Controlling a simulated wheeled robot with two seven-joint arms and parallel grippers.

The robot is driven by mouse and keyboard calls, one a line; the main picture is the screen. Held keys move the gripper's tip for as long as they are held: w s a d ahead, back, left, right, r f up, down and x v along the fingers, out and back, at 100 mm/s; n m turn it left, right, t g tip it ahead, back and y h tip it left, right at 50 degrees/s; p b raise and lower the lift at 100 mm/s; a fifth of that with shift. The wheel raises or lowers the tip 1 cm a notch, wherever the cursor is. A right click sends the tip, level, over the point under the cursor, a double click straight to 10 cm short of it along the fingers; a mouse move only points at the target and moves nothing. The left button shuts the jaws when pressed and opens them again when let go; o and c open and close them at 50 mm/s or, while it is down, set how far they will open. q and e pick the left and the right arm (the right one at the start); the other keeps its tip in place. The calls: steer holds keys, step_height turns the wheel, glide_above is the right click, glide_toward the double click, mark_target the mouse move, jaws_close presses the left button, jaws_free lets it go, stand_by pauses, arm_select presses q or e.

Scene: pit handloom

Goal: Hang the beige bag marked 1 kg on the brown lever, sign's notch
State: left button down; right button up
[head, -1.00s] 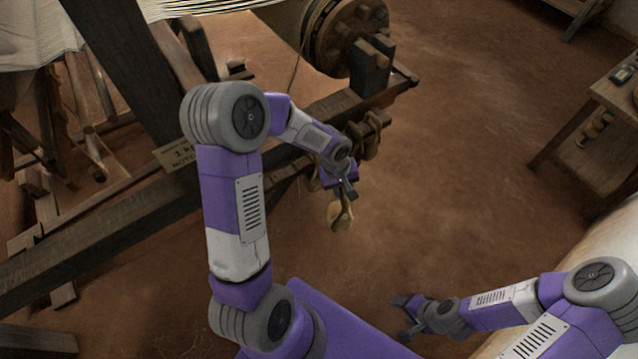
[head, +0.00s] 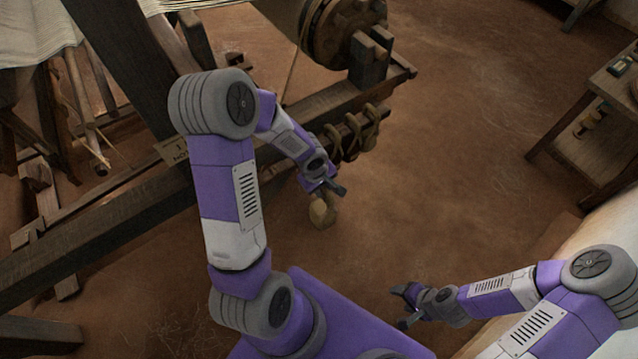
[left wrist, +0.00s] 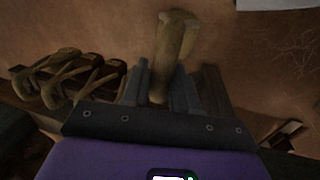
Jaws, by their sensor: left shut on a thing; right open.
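A beige bag (head: 322,212) hangs below my left gripper (head: 325,189), which is shut on its upper part. In the left wrist view the bag (left wrist: 175,45) sits between the fingers of the gripper (left wrist: 160,85). No weight mark can be read on it. A sign (head: 176,152) on the loom frame is mostly covered by my left arm; its lettering is only partly visible. The brown lever and its notch cannot be made out clearly. My right gripper (head: 403,304) is open and empty at lower right, over the floor.
A wooden shelf table (head: 590,125) stands at right. The floor between is clear.

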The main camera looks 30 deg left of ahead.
mark_target(329, 194)
arm_select(q)
steer(key=shift+s+d+b, duration=0.3)
steer(key=shift+d+b, duration=0.2)
steer(key=shift+d, duration=0.3)
steer(key=shift+s+d+b, duration=0.25)
steer(key=shift+d+b, duration=0.2)
steer(key=shift+d, duration=0.3)
steer(key=shift+s+d+r+b, duration=0.2)
steer(key=shift+s+d+b, duration=0.1)
steer(key=shift+d+b, duration=0.3)
steer(key=shift+s+d+r+b, duration=0.15)
steer(key=shift+s+d+b, duration=0.25)
steer(key=shift+d, duration=0.45)
steer(key=shift+s+d+r+b, duration=0.25)
steer(key=shift+d+b, duration=0.3)
steer(key=shift+d, duration=0.15)
